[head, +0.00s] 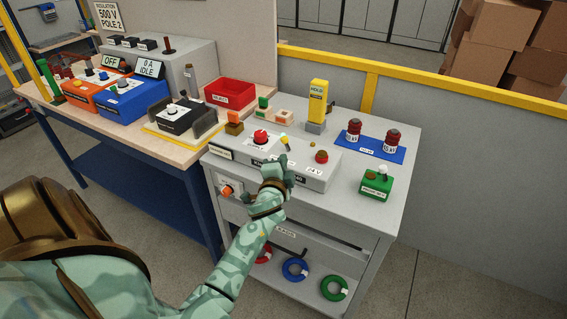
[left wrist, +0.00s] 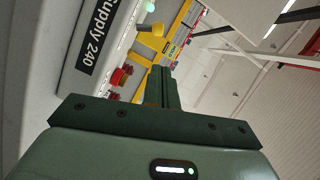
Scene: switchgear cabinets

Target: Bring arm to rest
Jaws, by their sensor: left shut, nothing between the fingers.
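My left arm reaches up from the bottom of the head view to the grey control box (head: 315,178) on the grey cabinet. My left gripper (head: 285,158) is at the box's front edge, by a small lever with a pale yellow tip (head: 284,139). In the left wrist view my gripper (left wrist: 162,88) has its fingers shut together with nothing between them. The box's "Supply 240" label (left wrist: 92,40) shows close to the left of the fingers. I cannot tell whether the fingers touch the box. My right gripper is not in view.
On the cabinet top (head: 385,222) stand a yellow HOLD device (head: 318,101), red insulators on a blue mat (head: 371,149) and a green box (head: 376,184). A wooden bench (head: 150,142) with instruments and a red bin (head: 231,92) adjoins at left. Coloured rings lie on the lower shelf.

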